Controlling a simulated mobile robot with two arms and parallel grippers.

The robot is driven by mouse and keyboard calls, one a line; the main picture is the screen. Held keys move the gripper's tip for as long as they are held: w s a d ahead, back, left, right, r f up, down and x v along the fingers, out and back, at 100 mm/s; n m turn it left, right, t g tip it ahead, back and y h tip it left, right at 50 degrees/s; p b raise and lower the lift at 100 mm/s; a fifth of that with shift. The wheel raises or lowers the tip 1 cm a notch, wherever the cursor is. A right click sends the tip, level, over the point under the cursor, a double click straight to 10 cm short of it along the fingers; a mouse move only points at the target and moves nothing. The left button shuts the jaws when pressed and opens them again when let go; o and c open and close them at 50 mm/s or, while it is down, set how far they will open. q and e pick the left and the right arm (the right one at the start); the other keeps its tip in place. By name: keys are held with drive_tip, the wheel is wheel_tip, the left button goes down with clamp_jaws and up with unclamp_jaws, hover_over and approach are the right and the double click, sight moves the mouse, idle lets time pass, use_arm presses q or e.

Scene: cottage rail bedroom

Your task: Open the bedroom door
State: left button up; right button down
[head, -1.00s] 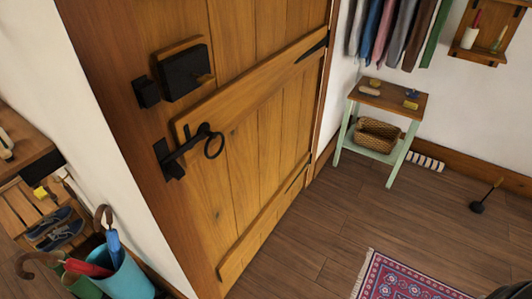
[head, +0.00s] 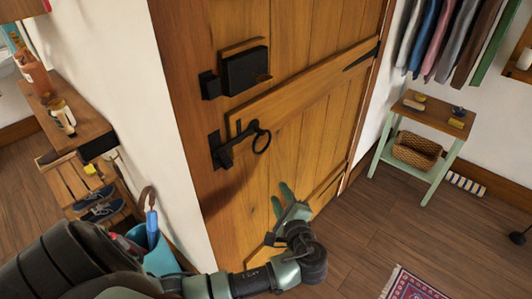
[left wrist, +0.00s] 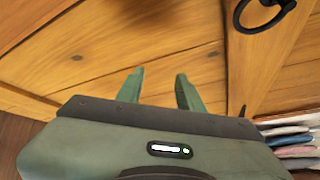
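The wooden plank door (head: 318,135) stands shut in its frame in the head view. A black latch (head: 222,152) with a ring handle (head: 261,141) sits at its left side, below a black lock box (head: 245,70). My left gripper (head: 281,198) is in front of the door, below and slightly right of the ring. In the left wrist view its two green fingers are apart with nothing between them (left wrist: 159,88), facing the door planks. The ring handle shows there at the upper right (left wrist: 265,18), apart from the fingers. My right gripper is not in view.
A small green-legged table (head: 440,118) with a basket stands right of the door, under hanging clothes (head: 440,40). A blue umbrella bin (head: 160,255) stands at the lower left, partly behind my left arm. A patterned rug (head: 412,287) lies at the lower right; wooden floor between is clear.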

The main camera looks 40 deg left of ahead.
sight(262, 152)
use_arm(q)
wheel_tip(262, 152, up, 11)
drive_tip(key=s+n+y, duration=0.2)
drive_tip(key=s+y, duration=0.1)
drive_tip(key=p+x, duration=0.1)
drive_tip(key=x, duration=0.7)
drive_tip(key=shift+a+r+p, duration=0.15)
drive_tip(key=shift+p, duration=0.2)
drive_tip(key=shift+s, duration=0.1)
clamp_jaws()
idle(0.3)
